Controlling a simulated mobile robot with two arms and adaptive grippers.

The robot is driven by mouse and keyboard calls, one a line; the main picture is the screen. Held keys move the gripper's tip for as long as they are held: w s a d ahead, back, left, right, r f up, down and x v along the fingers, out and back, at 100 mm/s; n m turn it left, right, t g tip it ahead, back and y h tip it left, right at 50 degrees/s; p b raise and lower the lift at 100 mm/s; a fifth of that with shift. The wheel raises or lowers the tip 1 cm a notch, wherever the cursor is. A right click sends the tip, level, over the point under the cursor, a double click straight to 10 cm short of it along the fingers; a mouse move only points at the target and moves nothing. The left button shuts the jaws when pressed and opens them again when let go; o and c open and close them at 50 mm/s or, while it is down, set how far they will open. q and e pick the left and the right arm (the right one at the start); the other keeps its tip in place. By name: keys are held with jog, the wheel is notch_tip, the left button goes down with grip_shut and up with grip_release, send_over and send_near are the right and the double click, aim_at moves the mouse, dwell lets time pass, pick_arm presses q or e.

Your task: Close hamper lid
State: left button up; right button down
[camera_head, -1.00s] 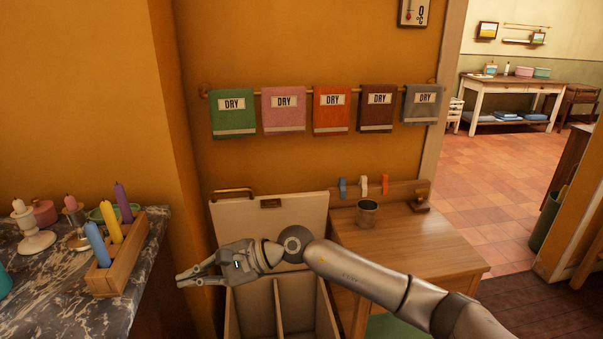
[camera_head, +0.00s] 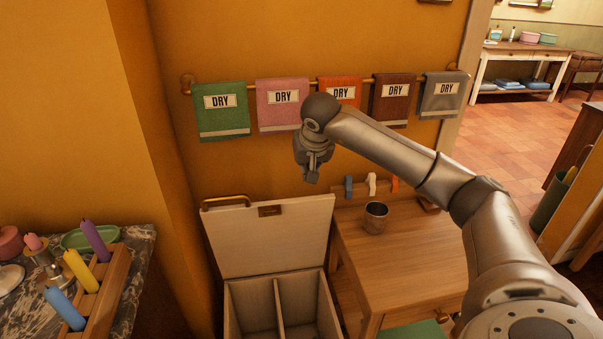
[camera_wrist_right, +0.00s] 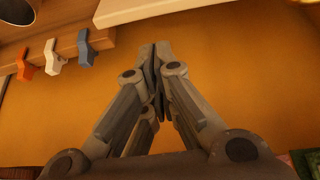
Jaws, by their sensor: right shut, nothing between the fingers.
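The hamper (camera_head: 230,304) stands below the towel rail in the head view, with two open compartments side by side. Its pale lid (camera_head: 268,240) is raised, leaning back near the wall, with a brass handle (camera_head: 225,202) on its top edge. My right gripper (camera_head: 311,178) hangs pointing down, above and a little right of the lid's top, apart from it. In the right wrist view its fingers (camera_wrist_right: 158,50) are together and empty, and an edge of a pale board (camera_wrist_right: 150,10), apparently the lid, shows at the top. My left gripper is not in view.
A marble counter (camera_head: 130,260) with candles is at the left. Several towels (camera_head: 283,104) hang from the rail behind my right arm.

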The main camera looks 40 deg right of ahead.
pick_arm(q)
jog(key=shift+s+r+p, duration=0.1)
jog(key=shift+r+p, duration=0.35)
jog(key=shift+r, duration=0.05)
pick_arm(e)
jog(key=x, duration=0.9)
jog(key=shift+f, duration=0.25)
jog(key=shift+s+a, duration=0.2)
jog(key=shift+s, duration=0.05)
